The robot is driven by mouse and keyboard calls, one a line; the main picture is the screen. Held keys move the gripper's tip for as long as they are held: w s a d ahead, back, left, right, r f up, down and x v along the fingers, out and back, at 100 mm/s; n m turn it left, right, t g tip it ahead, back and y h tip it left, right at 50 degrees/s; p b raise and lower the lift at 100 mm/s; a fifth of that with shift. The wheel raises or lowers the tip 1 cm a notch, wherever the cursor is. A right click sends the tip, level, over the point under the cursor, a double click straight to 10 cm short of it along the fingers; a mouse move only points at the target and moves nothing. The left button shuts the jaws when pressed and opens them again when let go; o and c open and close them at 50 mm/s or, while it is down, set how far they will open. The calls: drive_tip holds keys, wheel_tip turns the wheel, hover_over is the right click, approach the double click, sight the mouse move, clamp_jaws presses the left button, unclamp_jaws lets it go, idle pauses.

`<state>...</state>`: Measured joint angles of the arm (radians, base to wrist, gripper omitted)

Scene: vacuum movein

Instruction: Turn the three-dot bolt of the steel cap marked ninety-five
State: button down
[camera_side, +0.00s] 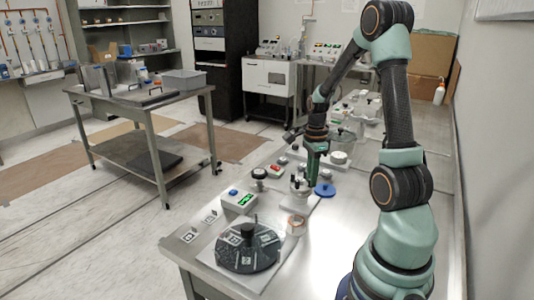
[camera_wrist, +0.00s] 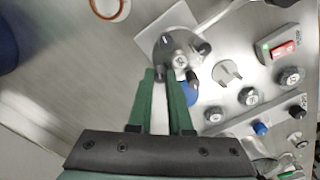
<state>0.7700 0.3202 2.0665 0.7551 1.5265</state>
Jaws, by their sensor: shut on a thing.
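The steel cap (camera_wrist: 181,57) is a round grey metal piece on a pale square plate (camera_wrist: 165,22) in the wrist view. Dark bolts stand around its rim, one of them at the right (camera_wrist: 204,48). The dots on the bolts and the cap's mark are too small to read. My gripper (camera_wrist: 164,76) reaches in from below, its two green fingers closed on a dark bolt at the cap's near edge, which they partly hide. In the side view my gripper (camera_side: 311,184) points down at the right of the cap (camera_side: 298,184).
A blue disc (camera_side: 325,189) lies right of the cap. A box with a green display (camera_side: 239,201), a black round plate (camera_side: 248,252) and a copper-coloured ring (camera_side: 295,225) are nearer. Bare bench lies at front right.

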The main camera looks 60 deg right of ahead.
drive_tip(key=c, duration=0.8)
unclamp_jaws()
drive_tip(key=shift+c, duration=0.2)
drive_tip(key=shift+r, duration=0.15)
wheel_tip(320, 180, up, 12)
